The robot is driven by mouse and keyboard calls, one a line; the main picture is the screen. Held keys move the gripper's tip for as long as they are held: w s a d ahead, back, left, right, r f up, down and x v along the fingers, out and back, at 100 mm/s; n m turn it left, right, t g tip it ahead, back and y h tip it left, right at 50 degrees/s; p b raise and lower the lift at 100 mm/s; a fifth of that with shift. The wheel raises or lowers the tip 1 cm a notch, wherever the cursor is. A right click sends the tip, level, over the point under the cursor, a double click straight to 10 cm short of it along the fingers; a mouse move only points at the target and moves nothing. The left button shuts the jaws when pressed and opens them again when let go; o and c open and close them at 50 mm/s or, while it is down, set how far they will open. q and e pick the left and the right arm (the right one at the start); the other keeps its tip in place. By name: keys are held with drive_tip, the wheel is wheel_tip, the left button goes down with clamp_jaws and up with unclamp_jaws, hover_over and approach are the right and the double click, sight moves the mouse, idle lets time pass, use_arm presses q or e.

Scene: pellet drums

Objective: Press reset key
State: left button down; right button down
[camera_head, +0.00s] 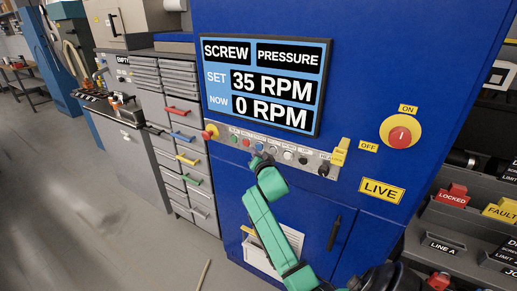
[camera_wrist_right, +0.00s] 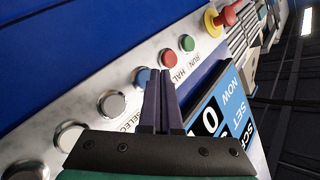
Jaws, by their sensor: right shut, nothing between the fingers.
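A strip of round keys (camera_head: 270,150) runs along the blue cabinet below the display. In the right wrist view, a green key (camera_wrist_right: 187,43), a red key (camera_wrist_right: 168,57), a blue key (camera_wrist_right: 143,76) and several silver or white keys (camera_wrist_right: 112,103) lie in a row. RUN and HALT labels show by the green and red keys; I cannot read a reset label. My right gripper (camera_head: 260,160) is at the strip, also in the wrist view (camera_wrist_right: 160,74), shut and empty. Its fingertips overlap the blue key's edge in that view; contact cannot be told. My left gripper is not in view.
The display (camera_head: 265,85) reads SET 35 RPM and NOW 0 RPM. A red-and-yellow stop knob (camera_head: 210,131) sticks out at the strip's left end. A red-and-yellow rotary switch (camera_head: 400,135) is on the right.

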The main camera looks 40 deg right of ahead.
drive_tip(key=shift+d, duration=0.1)
drive_tip(key=shift+w+d, duration=0.15)
drive_tip(key=shift+d, duration=0.2)
drive_tip(key=shift+w+d, duration=0.1)
drive_tip(key=shift+d, duration=0.3)
idle(0.8)
drive_tip(key=shift+s+a+p, duration=0.25)
drive_tip(key=shift+a+p, duration=0.05)
drive_tip(key=shift+a, duration=0.5)
drive_tip(key=a, duration=0.2)
drive_tip(key=s+a, duration=0.1)
drive_tip(key=a, duration=0.1)
drive_tip(key=shift+s+a, duration=0.2)
drive_tip(key=shift+a, duration=0.2)
